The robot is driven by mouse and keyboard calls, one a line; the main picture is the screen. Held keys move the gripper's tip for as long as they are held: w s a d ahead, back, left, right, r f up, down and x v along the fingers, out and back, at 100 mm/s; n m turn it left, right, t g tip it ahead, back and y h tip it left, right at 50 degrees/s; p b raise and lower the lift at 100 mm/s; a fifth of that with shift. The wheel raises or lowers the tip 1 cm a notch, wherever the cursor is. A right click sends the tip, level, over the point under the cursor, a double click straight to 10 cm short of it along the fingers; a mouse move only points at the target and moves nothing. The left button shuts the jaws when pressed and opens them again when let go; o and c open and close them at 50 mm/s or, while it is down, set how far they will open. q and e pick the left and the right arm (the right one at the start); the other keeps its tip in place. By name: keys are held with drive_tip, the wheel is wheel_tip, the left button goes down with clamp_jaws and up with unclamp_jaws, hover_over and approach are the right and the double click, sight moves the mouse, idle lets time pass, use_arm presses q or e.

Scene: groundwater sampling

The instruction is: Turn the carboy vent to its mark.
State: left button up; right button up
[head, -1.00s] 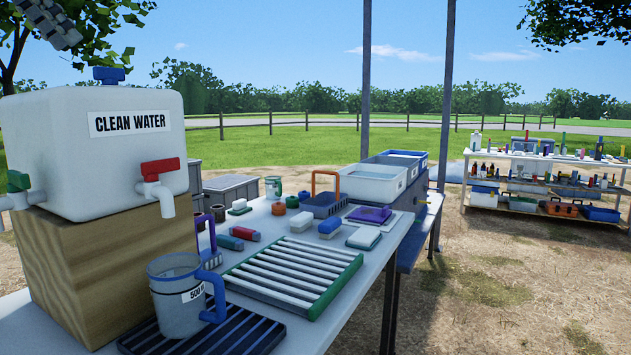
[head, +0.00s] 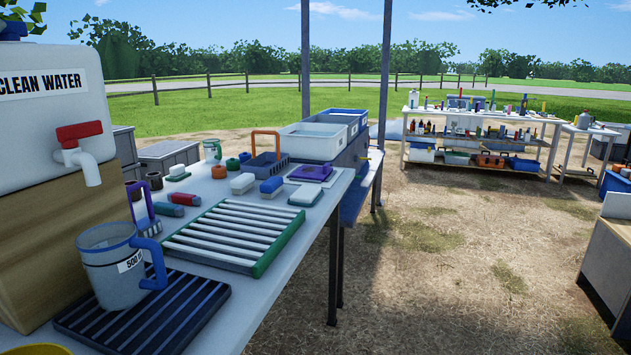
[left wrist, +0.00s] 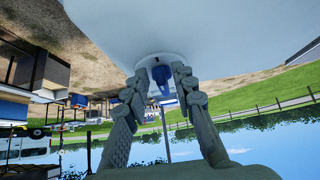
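The white carboy (head: 45,125) labelled "CLEAN WATER" sits on a wooden block at the left of the head view. Its blue vent (head: 12,30) is cut off at the top left corner there. In the left wrist view, which is upside down, the blue vent (left wrist: 161,76) stands out from a pale collar on the carboy (left wrist: 165,30). My left gripper (left wrist: 160,82) has its two grey fingers apart, one on each side of the vent, with gaps visible. I cannot make out the vent's mark. My right gripper is not in view.
A red-handled tap (head: 80,140) sticks out of the carboy's front. Below it a blue-handled jug (head: 118,270) stands on a dark slatted tray (head: 185,320). A green-edged rack (head: 235,238) and several small items fill the table. A stocked shelf (head: 410,130) stands farther back.

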use_arm(q)
clamp_jaws()
drive_tip(key=shift+w+a+m+h, duration=0.2)
drive_tip(key=shift+a+m+h, duration=0.25)
drive_tip(key=shift+m, duration=0.35)
drive_tip(key=shift+m+g+h, duration=0.4)
drive_tip(key=shift+m+h, duration=0.15)
drive_tip(key=shift+m, duration=0.15)
drive_tip(key=shift+o, duration=1.6)
unclamp_jaws()
drive_tip(key=shift+r, duration=0.1)
drive_tip(key=shift+v, duration=1.35)
drive_tip(key=s+a, duration=0.6)
drive_tip(key=s, duration=0.4)
drive_tip(key=shift+s, duration=0.25)
drive_tip(key=shift+a, duration=0.1)
